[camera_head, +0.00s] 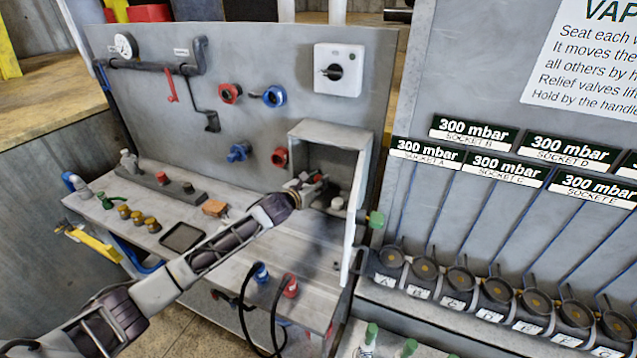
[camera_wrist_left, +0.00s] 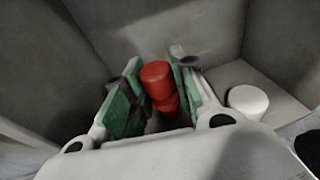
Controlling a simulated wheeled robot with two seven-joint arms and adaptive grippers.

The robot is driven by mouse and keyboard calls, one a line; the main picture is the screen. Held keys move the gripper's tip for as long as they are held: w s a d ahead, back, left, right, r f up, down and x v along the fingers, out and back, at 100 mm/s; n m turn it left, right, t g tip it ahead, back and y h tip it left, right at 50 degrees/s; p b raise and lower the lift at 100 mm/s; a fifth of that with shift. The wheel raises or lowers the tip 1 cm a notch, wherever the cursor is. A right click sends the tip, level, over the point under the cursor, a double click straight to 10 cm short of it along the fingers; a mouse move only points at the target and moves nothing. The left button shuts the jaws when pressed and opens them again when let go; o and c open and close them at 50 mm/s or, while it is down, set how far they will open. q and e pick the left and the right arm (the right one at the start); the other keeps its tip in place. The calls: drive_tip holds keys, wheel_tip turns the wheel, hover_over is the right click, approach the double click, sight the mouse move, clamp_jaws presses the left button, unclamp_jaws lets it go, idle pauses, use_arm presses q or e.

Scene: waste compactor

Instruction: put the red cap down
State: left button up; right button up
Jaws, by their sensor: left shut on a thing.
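The red cap (camera_wrist_left: 156,78) shows in the left wrist view between the green-lined fingers of my left gripper (camera_wrist_left: 160,88). It has a round red top and a second red rounded part below it. My left gripper (camera_head: 312,184) is shut on the cap. In the head view it reaches into the open grey box on the bench, and the cap is too small and covered there to make out well. A gap to the box floor cannot be judged. My right gripper is in neither view.
A white round knob (camera_wrist_left: 248,101) stands close to the right of my gripper, also visible in the head view (camera_head: 337,203). The box's open door (camera_head: 357,215) stands to the right. A dark tray (camera_head: 183,237) and several brass fittings (camera_head: 138,217) lie on the bench to the left.

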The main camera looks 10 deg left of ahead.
use_arm(q)
drive_tip(key=shift+w+f, duration=0.2)
drive_tip(key=shift+f, duration=0.1)
drive_tip(key=shift+f, duration=0.15)
drive_tip(key=o, duration=1)
drive_tip(key=shift+b+v, duration=0.55)
drive_tip(key=shift+v, duration=5.5)
